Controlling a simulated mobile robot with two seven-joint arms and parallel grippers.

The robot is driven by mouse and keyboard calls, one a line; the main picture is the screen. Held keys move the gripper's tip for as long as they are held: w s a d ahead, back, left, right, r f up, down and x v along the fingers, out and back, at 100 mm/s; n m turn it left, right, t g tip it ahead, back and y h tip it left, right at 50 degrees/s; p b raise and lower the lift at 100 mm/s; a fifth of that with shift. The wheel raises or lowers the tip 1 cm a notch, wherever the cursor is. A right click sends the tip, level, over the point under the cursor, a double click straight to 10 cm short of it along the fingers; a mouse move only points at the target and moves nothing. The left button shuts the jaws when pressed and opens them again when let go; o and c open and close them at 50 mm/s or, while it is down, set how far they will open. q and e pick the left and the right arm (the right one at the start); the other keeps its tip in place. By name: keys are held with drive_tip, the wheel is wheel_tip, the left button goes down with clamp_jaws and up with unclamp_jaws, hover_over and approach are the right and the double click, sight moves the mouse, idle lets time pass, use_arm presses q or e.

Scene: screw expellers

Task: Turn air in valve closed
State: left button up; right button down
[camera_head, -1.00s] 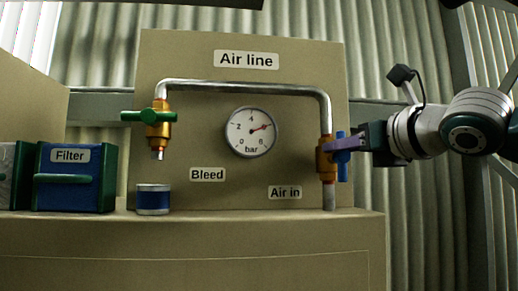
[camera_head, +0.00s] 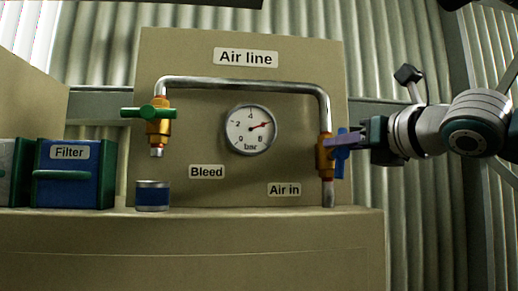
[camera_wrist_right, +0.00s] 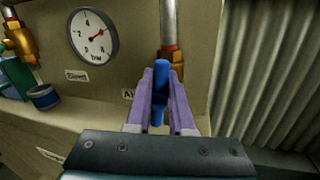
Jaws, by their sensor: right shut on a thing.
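The air in valve (camera_head: 325,160) is a brass body on the right-hand pipe, above the "Air in" label. Its blue handle (camera_head: 340,166) stands close to upright, with a slight tilt. My right gripper (camera_head: 345,140) has come in from the right, and its purple fingers are shut on the handle. In the right wrist view the blue handle (camera_wrist_right: 160,118) sits between the two fingers (camera_wrist_right: 162,82), with its ends sticking out on both sides. The fingers partly hide the handle and valve. My left gripper is not in view.
The gauge (camera_head: 250,131) has its red needle to the upper right, past 4. The bleed valve (camera_head: 158,127) has a level green handle, with a blue-banded can (camera_head: 153,196) below. A blue filter box (camera_head: 75,174) stands at the left. The ledge between can and right pipe is clear.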

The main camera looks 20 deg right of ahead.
drive_tip(key=m+b, duration=0.1)
drive_tip(key=m, duration=0.2)
drive_tip(key=m+t+b, duration=0.1)
drive_tip(key=shift+d+f+m+b, duration=0.25)
drive_tip(key=shift+f+m+b, duration=0.05)
drive_tip(key=shift+f+m, duration=0.1)
drive_tip(key=shift+s+d+f+m+t+h+b, duration=0.15)
drive_tip(key=shift+m+h+b, duration=0.8)
drive_tip(key=shift+m, duration=1.5)
drive_tip(key=shift+w+d+f+m+t+h+b, duration=0.1)
drive_tip(key=shift+f+m+t+h+b, duration=0.15)
drive_tip(key=shift+m+h+b, duration=1.45)
drive_tip(key=shift+s+d+f+m+t+y+b, duration=0.15)
drive_tip(key=shift+m+b, duration=0.35)
drive_tip(key=shift+m, duration=2.65)
drive_tip(key=shift+w, duration=0.1)
drive_tip(key=c, duration=0.8)
unclamp_jaws()
